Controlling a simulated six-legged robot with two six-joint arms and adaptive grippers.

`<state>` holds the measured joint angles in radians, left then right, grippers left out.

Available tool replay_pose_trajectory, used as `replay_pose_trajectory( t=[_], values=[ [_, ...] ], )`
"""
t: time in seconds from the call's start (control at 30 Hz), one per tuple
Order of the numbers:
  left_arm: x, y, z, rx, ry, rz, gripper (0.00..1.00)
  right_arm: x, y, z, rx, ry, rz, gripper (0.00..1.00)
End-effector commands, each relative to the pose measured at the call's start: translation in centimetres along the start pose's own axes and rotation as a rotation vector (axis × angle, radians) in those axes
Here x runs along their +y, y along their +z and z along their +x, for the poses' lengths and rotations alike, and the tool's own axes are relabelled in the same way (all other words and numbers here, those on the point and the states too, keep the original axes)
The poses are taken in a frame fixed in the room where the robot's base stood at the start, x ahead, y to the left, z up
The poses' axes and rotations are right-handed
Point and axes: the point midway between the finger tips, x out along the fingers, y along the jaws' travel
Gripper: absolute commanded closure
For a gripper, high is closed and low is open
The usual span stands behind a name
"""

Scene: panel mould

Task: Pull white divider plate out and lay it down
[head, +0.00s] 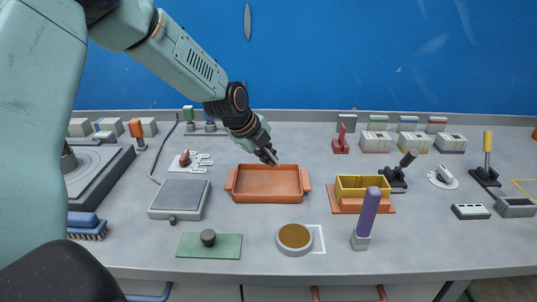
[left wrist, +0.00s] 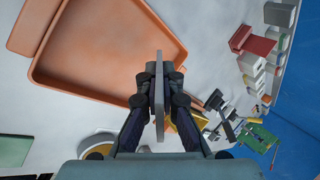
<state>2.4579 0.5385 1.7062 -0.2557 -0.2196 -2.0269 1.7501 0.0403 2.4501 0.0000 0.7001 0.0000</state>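The white divider plate (left wrist: 159,95) is a thin light plate seen edge-on in the left wrist view. My left gripper (left wrist: 160,88) is shut on it, one finger on each side. In the head view my left gripper (head: 270,158) is at the back edge of an empty orange tray (head: 268,197), seemingly above it; the plate is hardly visible there. The tray also shows in the left wrist view (left wrist: 100,92). A yellow open-topped mould (head: 362,194) sits on an orange base right of the tray. My right gripper is in neither view.
A purple-handled tool (head: 367,213) stands in front of the mould. A round pot (head: 294,238) and green mat (head: 209,246) lie near the front edge. A grey scale-like block (head: 180,197) is left of the tray. Small blocks line the back.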

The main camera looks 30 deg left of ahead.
Motion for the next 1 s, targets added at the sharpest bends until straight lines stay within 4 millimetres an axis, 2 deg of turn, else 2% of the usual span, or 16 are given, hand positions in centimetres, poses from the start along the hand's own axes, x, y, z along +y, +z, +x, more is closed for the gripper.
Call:
replay_pose_trajectory(
  t=[0.03, 0.5, 1.0],
  values=[
    [0.6, 0.0, 0.8, 0.000, 0.001, 0.000, 1.00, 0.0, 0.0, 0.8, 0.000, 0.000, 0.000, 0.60],
    [3.0, 0.1, 4.4, -0.001, 0.001, 0.000, 1.00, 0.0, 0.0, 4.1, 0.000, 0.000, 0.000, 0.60],
    [3.1, 0.1, 4.6, -0.001, 0.000, 0.001, 1.00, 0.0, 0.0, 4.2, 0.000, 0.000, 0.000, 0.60]
  ],
)
